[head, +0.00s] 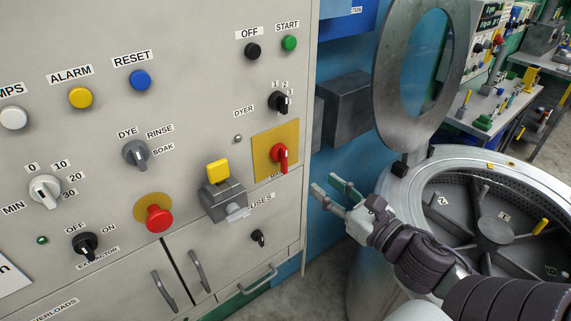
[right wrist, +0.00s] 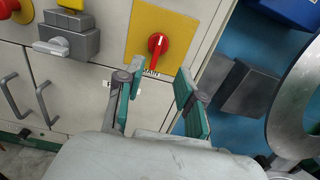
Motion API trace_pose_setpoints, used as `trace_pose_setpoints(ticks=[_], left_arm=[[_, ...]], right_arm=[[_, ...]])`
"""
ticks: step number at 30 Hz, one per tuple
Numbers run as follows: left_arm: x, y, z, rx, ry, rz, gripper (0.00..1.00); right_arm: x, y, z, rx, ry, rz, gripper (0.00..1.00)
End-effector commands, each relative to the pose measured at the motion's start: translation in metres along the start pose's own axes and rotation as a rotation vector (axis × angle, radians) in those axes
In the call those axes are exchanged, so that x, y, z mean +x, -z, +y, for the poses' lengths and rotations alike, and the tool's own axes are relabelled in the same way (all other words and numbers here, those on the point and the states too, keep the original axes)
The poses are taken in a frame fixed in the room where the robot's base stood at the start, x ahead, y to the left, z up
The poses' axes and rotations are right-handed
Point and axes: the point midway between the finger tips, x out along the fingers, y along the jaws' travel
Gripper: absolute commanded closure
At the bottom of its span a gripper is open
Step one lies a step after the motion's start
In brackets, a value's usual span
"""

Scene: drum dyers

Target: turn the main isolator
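The main isolator (head: 280,154) is a red rotary handle on a yellow plate (head: 263,150), near the right edge of the grey control panel. In the right wrist view the red handle (right wrist: 157,46) is upright, with a white mark along it and a partly covered "MAIN" label below. My right gripper (head: 326,184) is in front of the blue wall, to the right of and below the isolator, and apart from it. In the right wrist view its two green-padded fingers (right wrist: 158,76) are spread with nothing between them, below the handle. My left gripper is out of view.
A grey switch box with a yellow top (head: 218,170) juts out left of the isolator. A red mushroom button (head: 159,218) and several knobs share the panel. A round metal drum (head: 440,170) with a raised ring lid (head: 386,80) stands to the right, near my right arm.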

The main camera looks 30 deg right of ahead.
Motion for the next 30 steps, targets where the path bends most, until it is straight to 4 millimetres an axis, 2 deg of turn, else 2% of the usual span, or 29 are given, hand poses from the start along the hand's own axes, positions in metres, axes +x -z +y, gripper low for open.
trace_pose_setpoints(ticks=[1,8,9,18,21,27,30], left_arm=[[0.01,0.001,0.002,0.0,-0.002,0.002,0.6],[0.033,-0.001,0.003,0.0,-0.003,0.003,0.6],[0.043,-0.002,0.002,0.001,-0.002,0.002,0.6],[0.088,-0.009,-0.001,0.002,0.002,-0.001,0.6],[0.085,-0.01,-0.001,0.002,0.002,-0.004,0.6],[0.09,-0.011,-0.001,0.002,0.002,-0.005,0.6],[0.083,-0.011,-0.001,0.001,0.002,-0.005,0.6]], right_arm=[[0.008,0.004,0.001,-0.006,-0.006,-0.004,0.62],[0.043,0.004,0.001,-0.006,-0.003,-0.002,0.62],[0.045,0.007,0.0,-0.004,-0.003,-0.003,0.62],[0.067,0.008,0.001,-0.003,-0.003,-0.002,0.62],[0.076,0.001,0.0,0.003,0.0,-0.002,0.62],[0.096,0.001,0.0,0.0,0.002,-0.001,0.62],[0.104,-0.002,-0.002,0.005,0.005,0.0,0.62]])
